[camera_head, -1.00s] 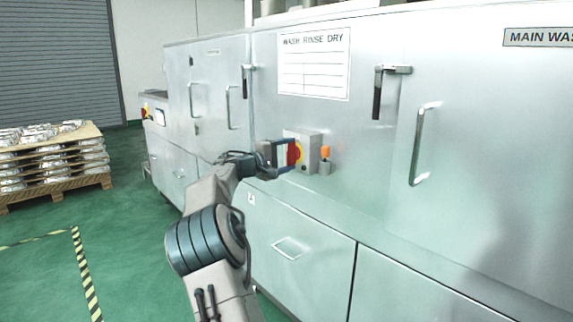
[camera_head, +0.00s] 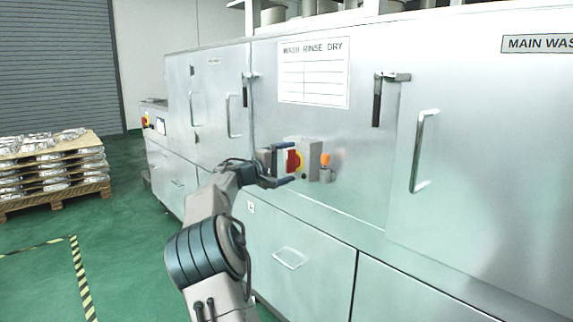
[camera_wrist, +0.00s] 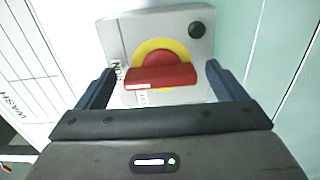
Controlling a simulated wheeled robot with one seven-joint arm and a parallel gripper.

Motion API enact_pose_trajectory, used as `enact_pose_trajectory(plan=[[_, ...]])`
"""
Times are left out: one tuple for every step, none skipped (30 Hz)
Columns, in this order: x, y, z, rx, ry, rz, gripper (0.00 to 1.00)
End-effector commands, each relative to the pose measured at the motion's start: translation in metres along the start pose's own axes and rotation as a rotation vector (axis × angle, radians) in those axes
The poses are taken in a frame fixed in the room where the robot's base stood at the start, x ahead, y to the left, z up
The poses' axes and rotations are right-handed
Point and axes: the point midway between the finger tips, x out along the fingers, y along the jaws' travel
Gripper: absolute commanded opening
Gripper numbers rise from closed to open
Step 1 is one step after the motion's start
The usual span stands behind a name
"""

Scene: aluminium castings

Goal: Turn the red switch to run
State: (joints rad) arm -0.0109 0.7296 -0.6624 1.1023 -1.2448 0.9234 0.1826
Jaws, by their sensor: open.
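The red switch (camera_head: 293,162) has a bar handle on a yellow round plate, on a grey box (camera_head: 312,150) on the machine front. In the wrist view the red handle (camera_wrist: 160,76) lies across the picture, slightly tilted, with a small white mark near its lower left end. In the head view my gripper (camera_head: 284,165) is at the switch; contact cannot be told.
An orange-topped round fitting (camera_head: 325,162) stands right of the box. A dark green button (camera_wrist: 198,30) is on the box's corner. Door handles (camera_head: 421,150) stick out from the machine. A pallet of castings (camera_head: 50,170) stands at left on open green floor.

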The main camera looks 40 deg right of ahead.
Motion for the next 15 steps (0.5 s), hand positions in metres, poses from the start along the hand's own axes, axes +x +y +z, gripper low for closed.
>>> enact_pose_trajectory(plan=[[0.0,0.0,0.0,0.0,0.0,0.0,0.91],[-0.001,0.0,0.0,-0.001,0.0,0.0,0.91],[-0.003,0.0,0.0,-0.001,0.001,0.0,0.91],[-0.005,0.0,-0.001,-0.001,0.001,0.0,0.91],[-0.008,0.0,-0.001,-0.001,0.001,0.0,0.91],[-0.012,0.0,-0.001,-0.001,0.002,0.0,0.91],[-0.017,0.0,-0.001,-0.001,0.004,0.0,0.91],[-0.022,0.001,-0.001,0.0,0.003,0.0,0.91],[-0.029,0.001,-0.001,-0.001,0.003,0.0,0.91],[-0.035,0.001,-0.001,-0.001,0.004,0.0,0.91],[-0.042,0.001,-0.001,-0.002,0.005,-0.001,0.91],[-0.051,0.001,-0.001,-0.001,0.004,-0.001,0.91],[-0.058,0.001,-0.001,0.0,0.005,-0.001,0.91],[-0.064,0.001,-0.001,0.0,0.005,-0.002,0.91],[-0.074,0.001,-0.002,-0.001,0.005,-0.001,0.91]])
